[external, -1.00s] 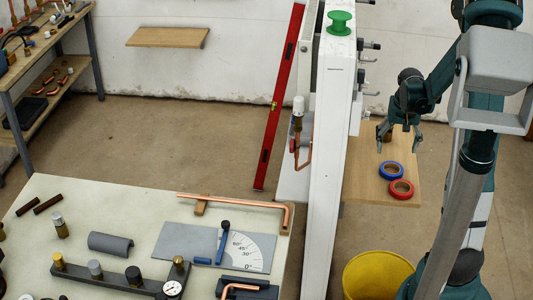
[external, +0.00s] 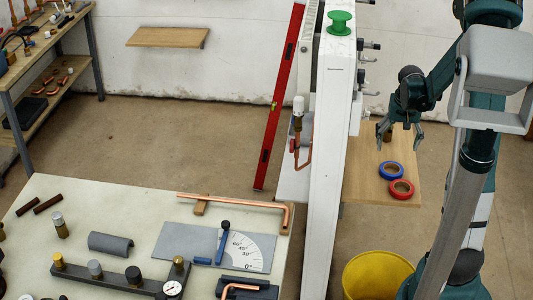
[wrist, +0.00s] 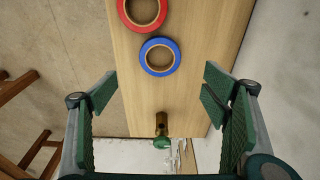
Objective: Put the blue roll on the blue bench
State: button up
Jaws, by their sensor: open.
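The blue roll (external: 391,171) is a ring of tape lying flat on a wooden shelf (external: 360,185), right of the white upright panel. It also shows in the wrist view (wrist: 160,57), with a tan core. My gripper (external: 399,143) is open and empty above the shelf, a little behind the roll. In the wrist view its fingers (wrist: 160,103) are spread wide, and the roll lies beyond and between them, not touched. No bench with a clearly blue surface shows in either view; a pale workbench (external: 85,205) stands at front left.
A red roll (external: 401,189) lies right beside the blue one. A brass fitting with a green cap (wrist: 162,135) stands on the shelf. The white panel (external: 330,150) with a green spool (external: 340,22) divides shelf from workbench. A yellow bucket (external: 377,276) stands below.

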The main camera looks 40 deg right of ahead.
aim_at(388, 167)
jog(key=shift+g+y, duration=0.6)
jog(key=f, duration=0.3)
jog(key=w+d+f, duration=0.1)
jog(key=shift+f+b, duration=0.25)
jog(key=shift+b, duration=0.05)
jog(key=shift+f, duration=1.3)
jog(key=shift+f, duration=0.1)
jog(key=shift+a+f+b, duration=0.1)
jog(key=shift+f+b, duration=0.45)
jog(key=shift+f, duration=1.95)
jog(key=shift+s, duration=0.1)
jog(key=shift+c, duration=0.6)
jog(key=c, duration=0.9)
